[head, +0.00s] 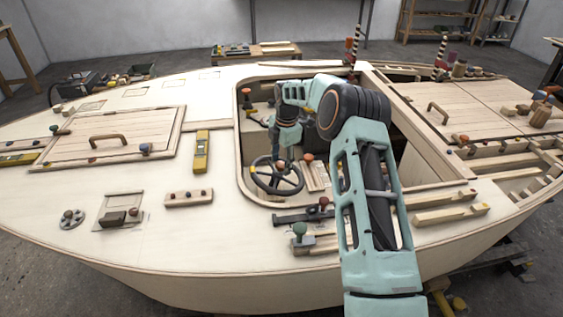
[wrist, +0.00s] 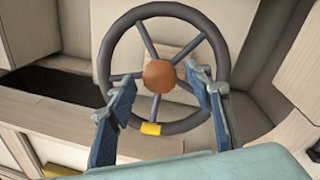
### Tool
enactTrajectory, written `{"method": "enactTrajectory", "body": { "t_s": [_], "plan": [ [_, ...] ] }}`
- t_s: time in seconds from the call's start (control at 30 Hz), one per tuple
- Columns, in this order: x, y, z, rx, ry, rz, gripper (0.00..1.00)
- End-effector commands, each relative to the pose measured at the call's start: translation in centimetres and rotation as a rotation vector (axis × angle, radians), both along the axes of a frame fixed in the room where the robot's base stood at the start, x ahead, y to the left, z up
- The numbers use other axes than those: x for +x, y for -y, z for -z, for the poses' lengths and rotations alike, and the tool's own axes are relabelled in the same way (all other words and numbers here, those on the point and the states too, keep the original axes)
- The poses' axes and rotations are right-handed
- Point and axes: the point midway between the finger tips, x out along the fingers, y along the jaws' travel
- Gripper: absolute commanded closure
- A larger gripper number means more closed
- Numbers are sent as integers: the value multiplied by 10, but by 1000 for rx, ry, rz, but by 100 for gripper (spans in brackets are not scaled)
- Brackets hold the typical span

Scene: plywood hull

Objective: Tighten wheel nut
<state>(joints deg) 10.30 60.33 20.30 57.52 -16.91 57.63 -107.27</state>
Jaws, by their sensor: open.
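The steering wheel (head: 277,176) is dark, with a round orange-brown hub knob or nut (head: 281,164) at its centre. It sits in the cockpit opening of the plywood hull. Contact or depth cannot be told. In the head view my gripper (head: 283,150) hangs above the wheel.
The cockpit coaming (head: 240,135) surrounds the wheel. Clamps (head: 303,236) and wooden strips (head: 450,213) lie on the near deck. A yellow level (head: 201,152) lies left of the opening. A hatch panel with a handle (head: 108,138) is farther left.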

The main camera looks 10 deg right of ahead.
Motion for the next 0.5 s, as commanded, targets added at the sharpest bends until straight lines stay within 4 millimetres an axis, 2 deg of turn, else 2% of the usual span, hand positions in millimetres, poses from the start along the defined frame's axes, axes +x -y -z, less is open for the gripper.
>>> {"method": "enactTrajectory", "body": {
  "t_s": [0.07,0.4,0.5],
  "plan": [
    [0,0,0,0,0,0,57],
    [0,0,0,0,0,0,95],
    [0,0,0,0,-1,2,95]
  ]
}}
